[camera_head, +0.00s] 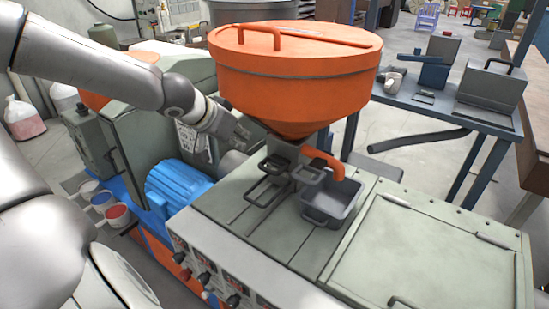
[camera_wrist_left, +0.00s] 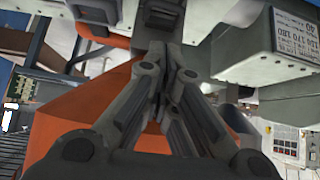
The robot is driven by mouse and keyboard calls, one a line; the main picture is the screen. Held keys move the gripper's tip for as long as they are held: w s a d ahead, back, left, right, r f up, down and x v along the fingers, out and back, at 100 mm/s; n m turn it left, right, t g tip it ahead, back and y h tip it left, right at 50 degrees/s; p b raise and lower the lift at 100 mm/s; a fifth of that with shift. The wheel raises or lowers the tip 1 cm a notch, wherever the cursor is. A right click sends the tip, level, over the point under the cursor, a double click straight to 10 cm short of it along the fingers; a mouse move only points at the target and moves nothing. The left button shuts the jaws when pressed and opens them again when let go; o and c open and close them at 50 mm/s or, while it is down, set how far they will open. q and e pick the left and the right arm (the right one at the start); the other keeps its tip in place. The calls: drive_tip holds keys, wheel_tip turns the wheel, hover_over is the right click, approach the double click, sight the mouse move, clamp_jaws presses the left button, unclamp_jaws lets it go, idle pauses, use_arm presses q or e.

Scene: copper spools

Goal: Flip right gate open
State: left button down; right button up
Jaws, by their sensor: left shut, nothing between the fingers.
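Under the orange hopper (camera_head: 300,75) is a grey outlet block (camera_head: 284,153) with two dark loop-handled pieces. The right gate (camera_head: 309,173) sticks out towards the front right, beside an orange spout (camera_head: 325,162) and above a grey bin (camera_head: 335,205). The other loop handle (camera_head: 265,190) lies to its left. I cannot tell how far either gate is swung. My left gripper (camera_head: 238,133) is left of the outlet block, close to the hopper's cone and apart from the right gate. In the left wrist view its fingers (camera_wrist_left: 162,62) are together and empty. My right gripper is not in view.
The green machine top (camera_head: 240,228) carries a hinged lid (camera_head: 430,255) at right. A blue motor (camera_head: 178,185) and several paint pots (camera_head: 104,203) are at left. A blue bench (camera_head: 440,101) stands behind. The hopper overhangs the gates.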

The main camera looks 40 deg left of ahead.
use_arm(q)
drive_tip(key=f, duration=0.1)
drive_tip(key=b, duration=0.3)
approach(277, 163)
drive_tip(key=b+x, duration=0.2)
drive_tip(key=x, duration=0.3)
drive_tip(key=shift+w+f, duration=0.3)
drive_tip(key=shift+w, duration=0.1)
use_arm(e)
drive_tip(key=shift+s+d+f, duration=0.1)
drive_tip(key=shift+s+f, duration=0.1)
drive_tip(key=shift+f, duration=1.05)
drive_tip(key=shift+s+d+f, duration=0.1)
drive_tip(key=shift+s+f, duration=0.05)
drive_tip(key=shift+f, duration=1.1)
use_arm(q)
drive_tip(key=shift+s, duration=0.1)
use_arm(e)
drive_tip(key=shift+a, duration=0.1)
